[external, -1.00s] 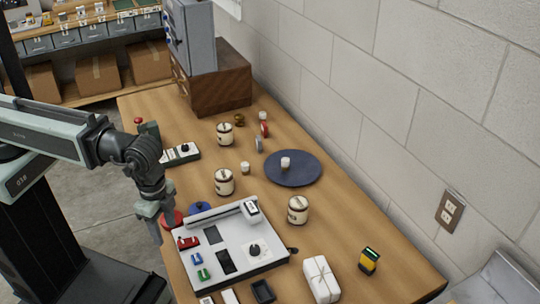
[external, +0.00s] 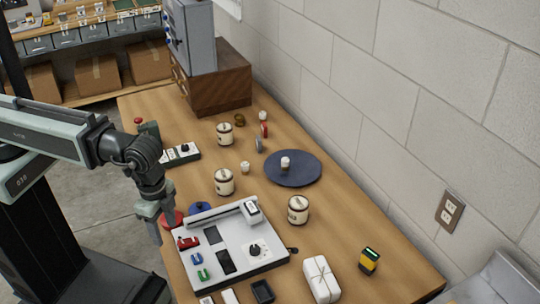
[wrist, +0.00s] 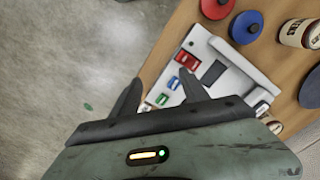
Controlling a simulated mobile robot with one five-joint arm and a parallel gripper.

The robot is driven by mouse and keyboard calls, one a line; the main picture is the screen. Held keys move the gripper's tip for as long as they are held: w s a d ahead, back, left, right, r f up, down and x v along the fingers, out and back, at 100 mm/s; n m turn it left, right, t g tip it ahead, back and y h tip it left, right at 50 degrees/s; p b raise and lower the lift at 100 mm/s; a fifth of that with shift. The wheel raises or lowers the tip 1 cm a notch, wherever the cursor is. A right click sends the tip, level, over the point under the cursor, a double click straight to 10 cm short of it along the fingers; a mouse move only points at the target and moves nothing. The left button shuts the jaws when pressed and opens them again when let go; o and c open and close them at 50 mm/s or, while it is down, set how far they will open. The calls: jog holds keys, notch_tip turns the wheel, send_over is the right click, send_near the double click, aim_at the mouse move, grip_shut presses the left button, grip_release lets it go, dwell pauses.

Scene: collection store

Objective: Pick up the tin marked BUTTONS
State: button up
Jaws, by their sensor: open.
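Three cream tins with dark bands stand upright on the wooden table in the external view: a far tin (external: 224,133), a middle tin (external: 224,183) and a near tin (external: 298,209). Their labels are too small to read there, so I cannot tell which is marked BUTTONS. One tin (wrist: 297,33) shows at the right edge of the wrist view, its lettering not clearly legible. My gripper (external: 160,228) is open and empty, pointing down at the table's left edge, left of the tins and apart from them. Its two fingers (wrist: 160,84) show in the wrist view.
A white panel (external: 215,222) with red, blue and green pieces lies beside my gripper. A red disc (wrist: 216,8) and a blue knobbed disc (wrist: 246,27) lie near it. A dark round mat (external: 296,174), a white tied box (external: 321,280) and a wooden cabinet (external: 222,88) stand further off.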

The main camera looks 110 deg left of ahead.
jog(key=o, duration=0.4)
